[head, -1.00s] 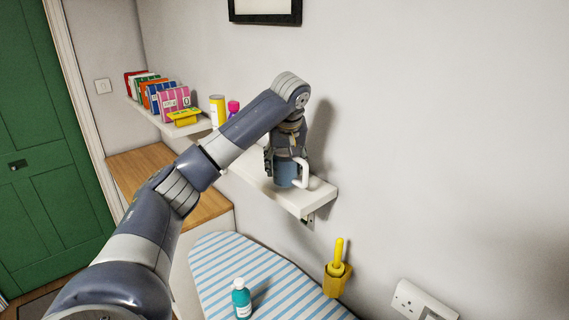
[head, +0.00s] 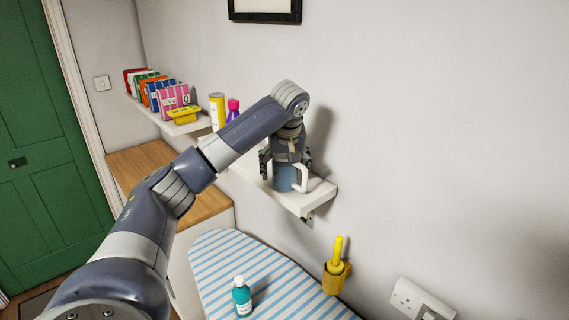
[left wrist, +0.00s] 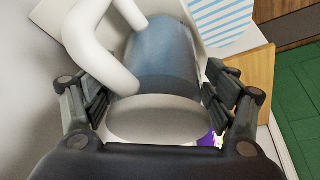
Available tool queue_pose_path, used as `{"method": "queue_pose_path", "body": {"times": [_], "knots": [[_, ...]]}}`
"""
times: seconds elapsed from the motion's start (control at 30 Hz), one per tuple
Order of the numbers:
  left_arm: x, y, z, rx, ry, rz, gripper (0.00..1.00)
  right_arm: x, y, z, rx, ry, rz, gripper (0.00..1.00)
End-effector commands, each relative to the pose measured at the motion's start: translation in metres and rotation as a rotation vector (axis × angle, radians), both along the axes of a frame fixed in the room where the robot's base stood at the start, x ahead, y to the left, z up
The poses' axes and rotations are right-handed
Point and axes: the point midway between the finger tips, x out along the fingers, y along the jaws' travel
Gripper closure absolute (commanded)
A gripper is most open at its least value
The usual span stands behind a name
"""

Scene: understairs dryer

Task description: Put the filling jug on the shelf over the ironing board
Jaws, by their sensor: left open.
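The filling jug (head: 284,178), blue-grey and see-through with a white handle, stands upright on the right end of the white shelf (head: 305,203) over the ironing board (head: 218,262). My left gripper (head: 285,165) points down over the jug from above. Its fingers are open, one on each side of the jug. In the left wrist view the jug (left wrist: 165,55) lies between the spread fingers, with gaps beside it, and its handle is at upper left. My right gripper is not in view.
A yellow can (head: 217,110) and a purple bottle (head: 233,108) stand farther left along the shelf. Colourful boxes (head: 160,95) fill a shelf at far left. A teal bottle (head: 242,297) stands on the ironing board. A yellow holder (head: 336,275) hangs on the wall.

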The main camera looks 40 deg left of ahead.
Motion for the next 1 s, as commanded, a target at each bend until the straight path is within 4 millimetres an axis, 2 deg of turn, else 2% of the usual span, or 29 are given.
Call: {"method": "queue_pose_path", "body": {"times": [0.17, 0.3, 0.4, 0.53, 0.73, 1.0], "knots": [[-0.003, -0.006, 0.015, -0.001, -0.004, -0.002, 0.22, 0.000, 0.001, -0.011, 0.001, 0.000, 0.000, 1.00], [-0.010, -0.016, 0.042, -0.001, -0.008, -0.003, 0.22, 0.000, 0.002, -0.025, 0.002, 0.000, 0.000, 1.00], [-0.016, -0.020, 0.069, 0.002, -0.005, -0.001, 0.22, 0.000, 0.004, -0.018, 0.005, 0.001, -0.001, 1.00], [-0.022, -0.026, 0.091, 0.003, -0.004, 0.001, 0.22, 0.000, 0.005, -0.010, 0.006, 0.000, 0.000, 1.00], [-0.027, -0.033, 0.108, 0.002, -0.002, 0.001, 0.22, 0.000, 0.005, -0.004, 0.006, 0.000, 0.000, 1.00], [-0.029, -0.036, 0.113, 0.000, 0.000, 0.000, 0.22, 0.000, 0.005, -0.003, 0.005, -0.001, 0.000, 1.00]]}}
